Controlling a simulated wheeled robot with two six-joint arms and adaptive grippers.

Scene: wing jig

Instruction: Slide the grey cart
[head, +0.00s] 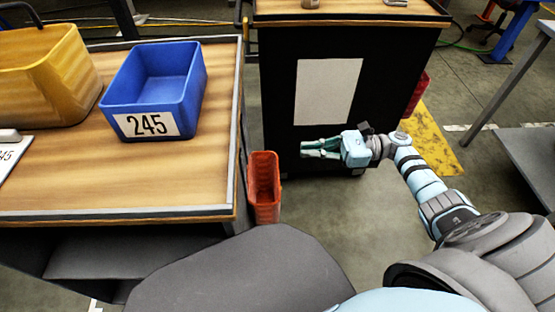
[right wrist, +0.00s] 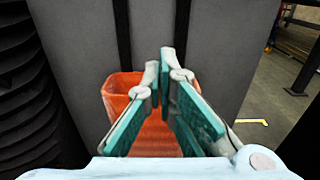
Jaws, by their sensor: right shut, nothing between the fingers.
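The cart on the left has a wooden top with a grey rim (head: 110,214), and its right side faces my right gripper. In the right wrist view a grey panel (right wrist: 225,45) with dark upright strips fills the middle, apparently that side. An orange bin (head: 264,188) hangs beside the cart; an orange bin also shows in the right wrist view (right wrist: 120,88), partly behind the fingers. My right gripper (head: 304,148) is shut and empty, pointing left, apart from the cart. Its fingertips (right wrist: 160,62) converge in front of the panel. My left gripper is out of view.
A blue bin (head: 150,92) labelled 245 and a yellow bin (head: 45,75) stand on the cart's top. A black cabinet (head: 279,90) stands behind my right gripper, with a red bin (head: 418,96) at its right side. A grey table (head: 525,150) is at right.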

